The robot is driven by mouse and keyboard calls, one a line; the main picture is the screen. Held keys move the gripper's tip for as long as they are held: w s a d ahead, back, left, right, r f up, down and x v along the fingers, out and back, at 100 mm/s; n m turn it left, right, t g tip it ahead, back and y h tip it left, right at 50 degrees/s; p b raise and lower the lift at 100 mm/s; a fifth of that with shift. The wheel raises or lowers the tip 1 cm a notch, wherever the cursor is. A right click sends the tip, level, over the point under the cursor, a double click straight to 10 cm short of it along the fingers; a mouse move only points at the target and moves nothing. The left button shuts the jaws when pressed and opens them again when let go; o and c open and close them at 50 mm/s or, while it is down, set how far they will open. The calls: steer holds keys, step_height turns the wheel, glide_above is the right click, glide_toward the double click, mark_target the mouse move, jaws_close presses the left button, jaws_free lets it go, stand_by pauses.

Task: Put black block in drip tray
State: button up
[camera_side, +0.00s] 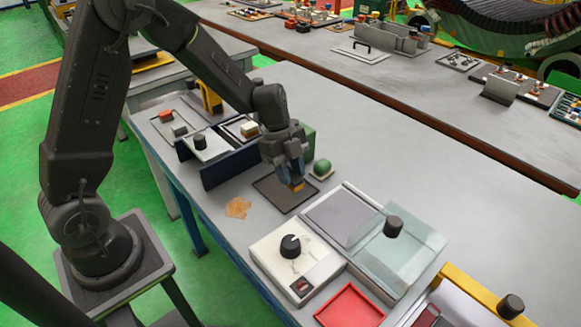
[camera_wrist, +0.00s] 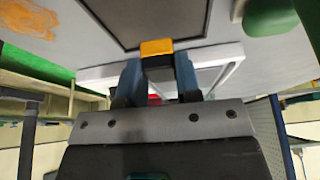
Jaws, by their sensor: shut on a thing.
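My gripper (camera_side: 293,180) is shut on a small block with an orange face and a dark body (camera_wrist: 157,48). In the side view the block's orange part (camera_side: 297,186) shows at the fingertips. The gripper points down over a dark shallow square tray (camera_side: 272,189), which looks like the drip tray. The tray also shows in the wrist view (camera_wrist: 150,15), just beyond the fingertips. I cannot tell whether the block touches the tray floor. Part of the tray is hidden behind the gripper.
A green ball (camera_side: 321,168) on a small base sits right of the tray. A dark blue rack (camera_side: 223,168) stands to its left. A control box with a black knob (camera_side: 291,246), a glass-lidded box (camera_side: 395,255) and a red tray (camera_side: 350,307) lie nearer. An orange-brown stain (camera_side: 238,207) marks the table.

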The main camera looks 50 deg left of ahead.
steer(key=shift+f, duration=0.1)
stand_by(0.3)
steer(key=shift+f, duration=0.35)
steer(key=shift+f, duration=0.5)
steer(key=shift+f, duration=0.35)
stand_by(0.5)
steer(key=o, duration=1.2)
steer(key=shift+c, duration=0.2)
